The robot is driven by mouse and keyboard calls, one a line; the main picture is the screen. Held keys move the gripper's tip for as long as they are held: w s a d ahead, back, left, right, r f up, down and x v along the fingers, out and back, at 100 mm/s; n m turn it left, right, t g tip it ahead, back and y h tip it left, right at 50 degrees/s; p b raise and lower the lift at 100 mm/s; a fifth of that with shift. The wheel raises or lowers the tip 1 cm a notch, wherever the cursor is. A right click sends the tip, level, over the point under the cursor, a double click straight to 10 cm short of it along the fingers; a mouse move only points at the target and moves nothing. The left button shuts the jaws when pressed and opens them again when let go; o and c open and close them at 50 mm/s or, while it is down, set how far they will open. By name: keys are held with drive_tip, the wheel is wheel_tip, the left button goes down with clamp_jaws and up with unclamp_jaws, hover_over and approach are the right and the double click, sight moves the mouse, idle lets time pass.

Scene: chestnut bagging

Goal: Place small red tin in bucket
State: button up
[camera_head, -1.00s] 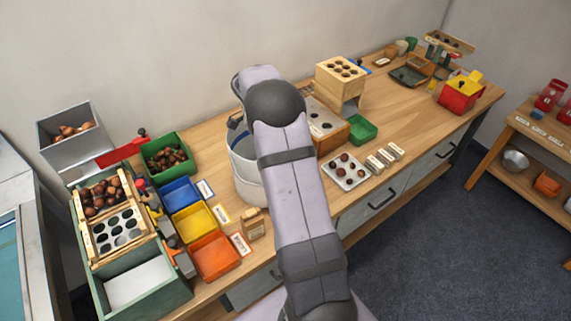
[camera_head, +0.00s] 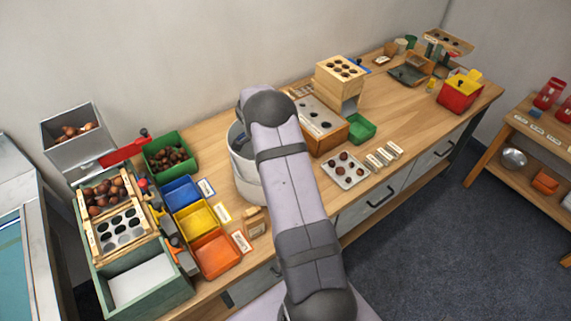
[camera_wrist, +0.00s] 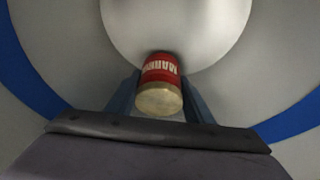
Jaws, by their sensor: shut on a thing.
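The small red tin (camera_wrist: 159,70) with white lettering and a pale end shows in the wrist view between the two fingers of my gripper (camera_wrist: 160,92), which is shut on it. Around and beyond the tin are the curved grey walls and pale round bottom of the bucket (camera_wrist: 60,35), with a blue band on both sides. In the head view the pale bucket (camera_head: 245,178) stands on the table, partly hidden behind my arm. My gripper and the tin are hidden there. The tin is over or inside the bucket; its exact height I cannot tell.
Left of the bucket are blue, yellow (camera_head: 195,219) and orange (camera_head: 216,256) bins and a green bin of chestnuts (camera_head: 170,157). A small tan box (camera_head: 254,222) stands just in front. Right of my arm are a wooden box (camera_head: 330,137) and a tray of chestnuts (camera_head: 345,170).

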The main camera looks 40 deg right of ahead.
drive_tip(key=shift+f+b, duration=0.6)
drive_tip(key=shift+b, duration=0.15)
drive_tip(key=o, duration=1)
drive_tip(key=shift+c, duration=0.2)
drive_tip(key=shift+r, duration=0.15)
drive_tip(key=shift+r+p, duration=0.55)
drive_tip(key=shift+p, duration=0.25)
drive_tip(key=p+v, duration=0.5)
drive_tip(key=v, duration=0.7)
